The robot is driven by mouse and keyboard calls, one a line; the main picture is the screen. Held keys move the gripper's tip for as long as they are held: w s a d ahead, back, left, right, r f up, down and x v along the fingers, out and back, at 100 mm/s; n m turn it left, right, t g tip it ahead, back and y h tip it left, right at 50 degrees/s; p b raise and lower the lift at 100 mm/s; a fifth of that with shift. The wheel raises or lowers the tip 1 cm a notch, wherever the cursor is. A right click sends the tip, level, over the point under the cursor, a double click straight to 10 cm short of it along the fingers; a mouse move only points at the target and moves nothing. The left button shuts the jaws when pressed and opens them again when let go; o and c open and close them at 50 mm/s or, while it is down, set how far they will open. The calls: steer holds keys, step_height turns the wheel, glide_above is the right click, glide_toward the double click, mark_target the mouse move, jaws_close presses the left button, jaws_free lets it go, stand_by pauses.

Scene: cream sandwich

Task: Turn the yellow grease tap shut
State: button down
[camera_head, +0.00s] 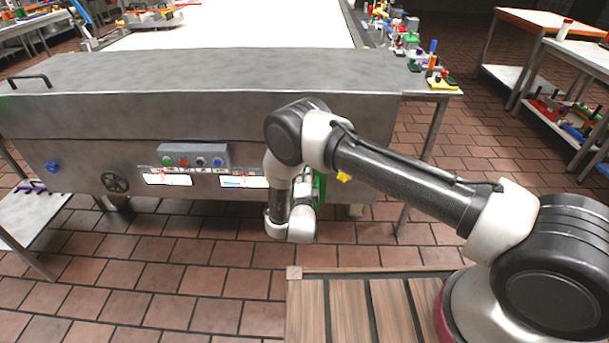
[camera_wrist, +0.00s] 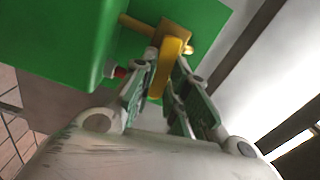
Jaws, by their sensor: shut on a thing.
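The yellow grease tap (camera_wrist: 173,48) is in the upper middle of the wrist view, at the side of a green housing (camera_wrist: 60,40). Its handle sits between the two fingers of my gripper (camera_wrist: 166,70), which is shut on it. A thin yellow-brown rod and a small block show behind the handle. In the head view my wrist and arm cover the fingers and most of the green housing (camera_head: 320,187). A small yellow piece (camera_head: 343,177) shows just right of it; I cannot tell which part it is.
A long grey metal machine (camera_head: 200,75) stands in front of me, with a button box (camera_head: 194,155), a dark handwheel (camera_head: 115,182) and a blue knob (camera_head: 52,167). A slatted wooden surface (camera_head: 345,310) lies near my base. The tiled floor (camera_head: 150,270) at front left is clear.

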steer(key=shift+f+m, duration=0.3)
steer(key=shift+m, duration=0.5)
steer(key=c, duration=1.4)
jaws_free()
steer(key=s, duration=1.2)
steer(key=shift+a, duration=0.15)
